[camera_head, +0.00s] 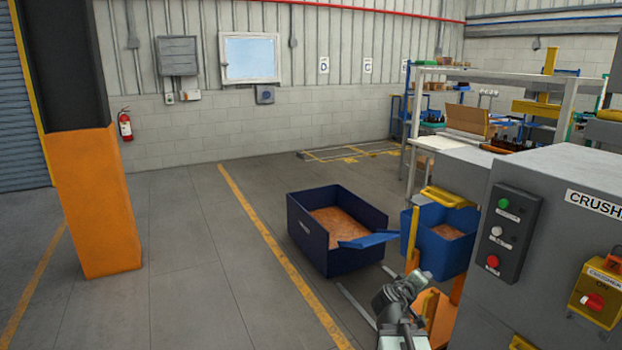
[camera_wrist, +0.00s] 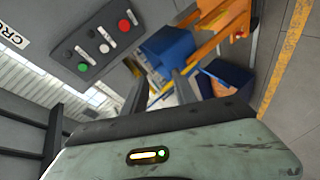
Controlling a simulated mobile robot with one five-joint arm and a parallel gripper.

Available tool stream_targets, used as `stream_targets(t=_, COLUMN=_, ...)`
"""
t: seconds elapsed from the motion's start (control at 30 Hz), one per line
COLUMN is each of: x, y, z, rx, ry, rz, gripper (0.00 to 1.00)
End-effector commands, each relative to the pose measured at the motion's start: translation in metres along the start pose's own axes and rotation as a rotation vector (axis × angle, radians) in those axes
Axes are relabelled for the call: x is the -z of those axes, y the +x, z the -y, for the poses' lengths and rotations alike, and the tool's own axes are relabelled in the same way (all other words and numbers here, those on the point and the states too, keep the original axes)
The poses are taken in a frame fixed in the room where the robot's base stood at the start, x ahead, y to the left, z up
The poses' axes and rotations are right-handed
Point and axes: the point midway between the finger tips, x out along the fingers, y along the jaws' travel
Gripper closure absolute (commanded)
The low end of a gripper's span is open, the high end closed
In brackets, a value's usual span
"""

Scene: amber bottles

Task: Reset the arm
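My arm shows at the bottom of the head view, just left of the grey crusher cabinet (camera_head: 540,235). Its end, with my gripper (camera_head: 421,277), is small there and lies in front of the blue bin (camera_head: 462,262). In the wrist view my gripper (camera_wrist: 160,84) shows two dark fingers standing apart, with a gap between them and nothing held. Beyond the fingers are the blue bin (camera_wrist: 168,48) and orange-yellow framework (camera_wrist: 215,20). The cabinet's button panel (camera_wrist: 105,42) is at the upper left.
A dark blue crate (camera_head: 335,262) with brownish contents stands on the floor. An orange pillar (camera_head: 95,205) stands at the left. A workbench (camera_head: 465,155) with dark bottles (camera_head: 505,143) is behind the cabinet. The floor between pillar and crate is clear, crossed by a yellow line (camera_head: 275,250).

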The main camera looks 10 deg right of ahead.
Motion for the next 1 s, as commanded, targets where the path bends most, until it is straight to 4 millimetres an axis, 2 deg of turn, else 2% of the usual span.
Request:
stream_targets(t=0.03, x=0.020, y=-0.026, z=0.028, rx=0.105, ry=0.057, rz=0.024, gripper=0.66)
stream_targets(t=0.07, x=0.026, y=-0.040, z=0.050, rx=0.174, ry=0.093, rz=0.051, gripper=0.66)
stream_targets(t=0.1, x=0.030, y=-0.059, z=0.080, rx=0.270, ry=0.135, rz=0.094, gripper=0.66)
stream_targets(t=0.2, x=0.030, y=-0.112, z=0.148, rx=0.515, ry=0.210, rz=0.225, gripper=0.66)
stream_targets(t=0.3, x=0.015, y=-0.162, z=0.201, rx=0.748, ry=0.259, rz=0.386, gripper=0.66)
stream_targets(t=0.4, x=-0.002, y=-0.204, z=0.229, rx=0.931, ry=0.279, rz=0.525, gripper=0.66)
stream_targets(t=0.5, x=-0.010, y=-0.230, z=0.239, rx=1.027, ry=0.269, rz=0.606, gripper=0.66)
stream_targets(t=0.57, x=-0.015, y=-0.236, z=0.239, rx=1.041, ry=0.259, rz=0.633, gripper=0.66)
stream_targets(t=1.0, x=-0.017, y=-0.235, z=0.238, rx=1.038, ry=0.254, rz=0.641, gripper=0.66)
